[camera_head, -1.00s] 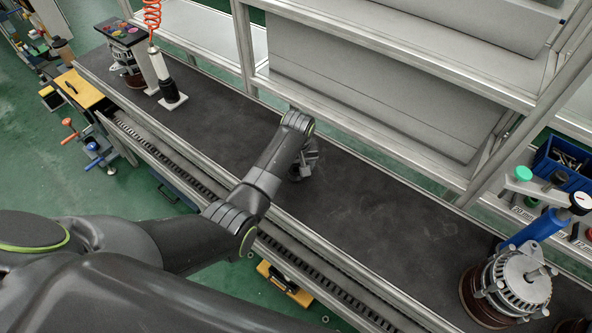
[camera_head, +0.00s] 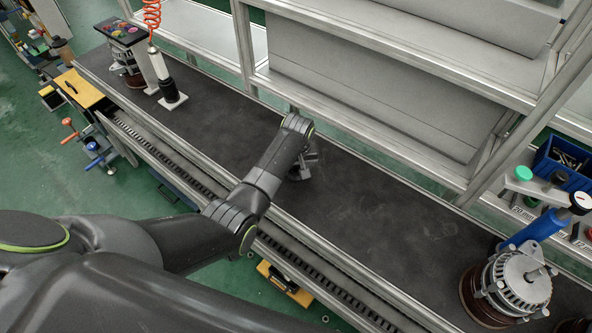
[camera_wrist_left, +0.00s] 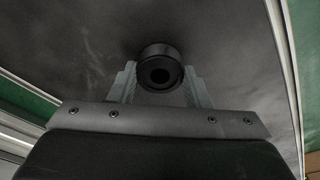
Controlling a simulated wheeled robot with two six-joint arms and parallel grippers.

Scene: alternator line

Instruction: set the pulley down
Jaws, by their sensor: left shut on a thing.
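The pulley (camera_wrist_left: 160,66) is a small black ring-shaped part with a dark bore. In the left wrist view it sits between the two fingers of my left gripper (camera_wrist_left: 160,84), which is shut on it. In the head view my left gripper (camera_head: 303,168) points down at the dark work surface (camera_head: 375,210) near its middle. The pulley is mostly hidden there behind the wrist and fingers. It is low over the dark surface; I cannot tell whether it touches it. My right gripper is not in view.
An alternator (camera_head: 518,282) stands at the right end of the bench, beside a blue-handled tool (camera_head: 540,232). A blue bin (camera_head: 563,163) lies behind it. A black tool on a white base (camera_head: 171,97) stands at the left. The surface around my gripper is clear.

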